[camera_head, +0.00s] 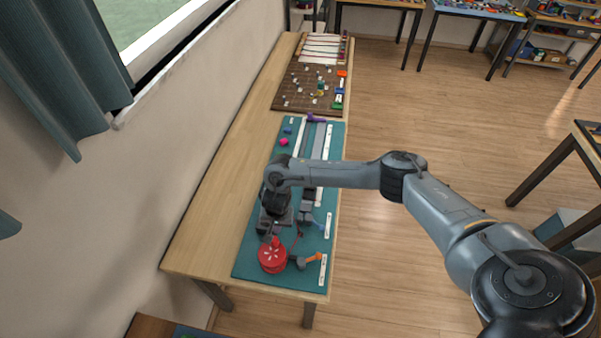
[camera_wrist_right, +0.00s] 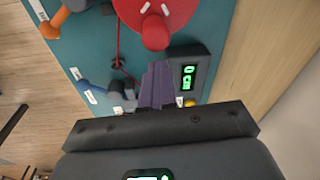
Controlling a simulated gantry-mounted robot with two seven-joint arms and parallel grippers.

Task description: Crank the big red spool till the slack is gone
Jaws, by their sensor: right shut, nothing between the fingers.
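The big red spool (camera_head: 272,258) lies near the front end of the teal mat (camera_head: 250,262). It is cut off at the top of the right wrist view (camera_wrist_right: 178,12), where its red crank knob (camera_wrist_right: 155,33) stands up toward the camera. My right gripper (camera_wrist_right: 158,78) is shut and empty, its fingertips a little short of the knob and apart from it in the picture. In the head view the right hand hangs just behind the spool, and the fingertips are hard to make out. A dark red cord (camera_wrist_right: 118,40) runs beside the spool. My left gripper is not in view.
A black box with a green display (camera_wrist_right: 188,72), apparently reading 0 cm, sits beside the fingers. An orange-handled part (camera_head: 311,258) and a blue-handled part (camera_wrist_right: 95,88) stand close by. A brown board with small pieces (camera_head: 290,92) lies farther back. Bare wooden table (camera_head: 205,225) runs along the left.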

